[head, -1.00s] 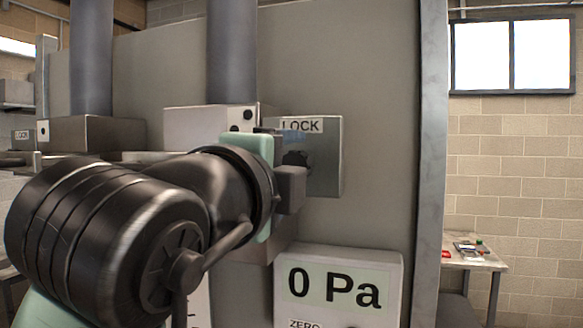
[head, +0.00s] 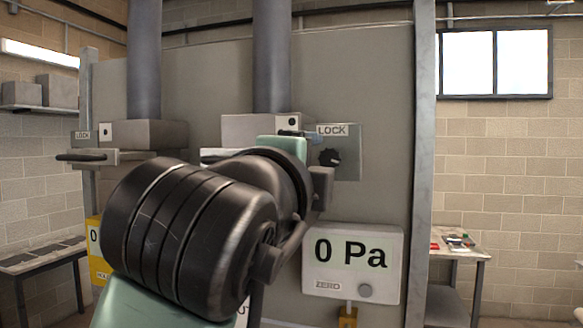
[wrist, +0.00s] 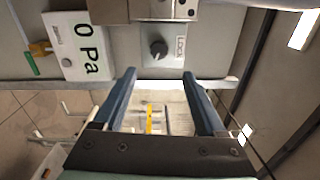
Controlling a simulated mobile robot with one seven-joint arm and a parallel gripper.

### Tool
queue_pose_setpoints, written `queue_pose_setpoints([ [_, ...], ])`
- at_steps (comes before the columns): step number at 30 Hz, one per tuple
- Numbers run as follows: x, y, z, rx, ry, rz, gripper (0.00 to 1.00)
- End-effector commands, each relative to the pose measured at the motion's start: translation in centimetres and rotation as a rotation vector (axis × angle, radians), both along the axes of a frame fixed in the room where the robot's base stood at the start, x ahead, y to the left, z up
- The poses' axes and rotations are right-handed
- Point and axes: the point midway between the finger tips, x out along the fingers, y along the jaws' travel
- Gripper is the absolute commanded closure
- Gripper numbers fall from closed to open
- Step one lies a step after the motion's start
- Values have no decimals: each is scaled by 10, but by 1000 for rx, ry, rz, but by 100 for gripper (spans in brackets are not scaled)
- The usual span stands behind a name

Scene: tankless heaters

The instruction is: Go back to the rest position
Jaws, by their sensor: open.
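My gripper is open and empty in the wrist view (wrist: 160,95), its two blue fingers spread apart. Beyond the fingertips is the grey LOCK box with a black knob (wrist: 158,50), apart from the fingers. In the head view the LOCK box (head: 348,165) is on the grey panel, just right of my arm's end.
The grey panel (head: 370,85) with two vertical pipes stands close in front. A metal post (head: 424,150) edges it at right. A table with small items (head: 455,252) stands farther right. A bench (head: 40,257) and a yellow gauge (head: 95,250) are at left.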

Motion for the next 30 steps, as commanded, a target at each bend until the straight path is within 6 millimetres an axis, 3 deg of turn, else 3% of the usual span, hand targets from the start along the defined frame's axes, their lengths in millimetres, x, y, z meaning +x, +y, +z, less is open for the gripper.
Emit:
queue_pose_setpoints([
  [14, -2, -4, 2, -49, -11, -7, 27],
  [17, -12, -10, 9, -210, -43, -31, 27],
  [21, -42, -12, 25, -606, -118, -100, 27],
  [27, -99, 10, 34, -1172, -227, -252, 27],
  [30, -125, 22, 33, -1366, -267, -330, 27],
])
